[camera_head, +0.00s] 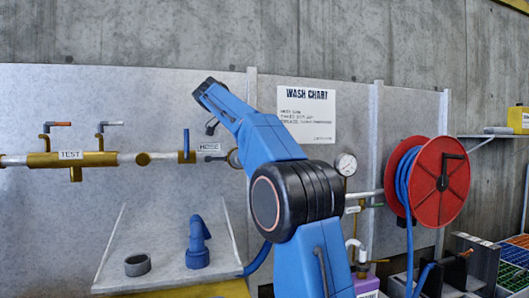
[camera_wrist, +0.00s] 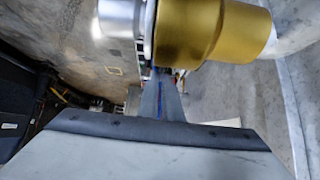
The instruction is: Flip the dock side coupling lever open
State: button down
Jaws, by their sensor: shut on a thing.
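A brass coupling (camera_wrist: 210,30) with a silver pipe collar (camera_wrist: 120,18) fills the top of the wrist view. In the head view a coupling on the wall pipe (camera_head: 234,158) is mostly hidden behind my arm. My gripper (camera_wrist: 165,90) is just below the brass coupling in the wrist view, its fingers closed around a thin piece with a narrow blue strip (camera_wrist: 160,97). I take this to be the coupling lever; most of it is hidden between the fingers. In the head view my fingertips are hidden by my blue arm.
Left of my arm, the pipe carries a valve with an upright blue handle (camera_head: 186,145) and a brass TEST manifold (camera_head: 70,159). A sloped tray (camera_head: 120,240) holds a grey ring (camera_head: 138,265) and a blue elbow fitting (camera_head: 198,245). A red hose reel (camera_head: 440,182) is right.

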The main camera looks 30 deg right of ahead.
jog(key=c, duration=2.2)
grip_release()
